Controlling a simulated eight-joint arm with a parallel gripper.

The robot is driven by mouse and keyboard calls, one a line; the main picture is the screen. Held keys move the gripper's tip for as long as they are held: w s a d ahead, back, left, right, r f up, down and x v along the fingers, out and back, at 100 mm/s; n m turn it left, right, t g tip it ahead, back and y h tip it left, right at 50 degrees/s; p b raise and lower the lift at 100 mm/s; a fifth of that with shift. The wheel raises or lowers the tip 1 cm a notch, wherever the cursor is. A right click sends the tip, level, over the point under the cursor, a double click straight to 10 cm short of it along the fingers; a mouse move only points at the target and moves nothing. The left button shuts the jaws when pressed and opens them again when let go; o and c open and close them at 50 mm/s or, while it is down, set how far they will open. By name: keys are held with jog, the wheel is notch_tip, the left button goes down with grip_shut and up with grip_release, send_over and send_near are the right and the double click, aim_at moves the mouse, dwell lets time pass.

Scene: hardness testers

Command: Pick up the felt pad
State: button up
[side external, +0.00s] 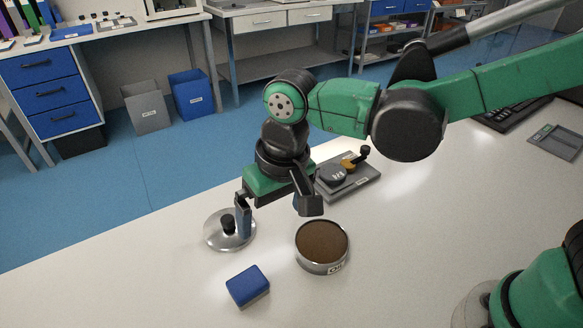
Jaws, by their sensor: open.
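A small blue rectangular block (247,286) lies on the white table at the front. It looks like the felt pad, though its material is hard to tell.
A round metal lid (216,232) with a black knob lies left of the tin. A grey device (358,186) with a dark disc and a yellow part sits behind my gripper. A keyboard (505,115) is at the far right. The table's front left is clear.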

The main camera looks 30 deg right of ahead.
jog(key=g+h, duration=0.1)
jog(key=g, duration=0.1)
send_over(247, 282)
notch_tip(247, 282, down, 4)
jog(key=shift+f, duration=2.8)
jog(key=c, duration=1.3)
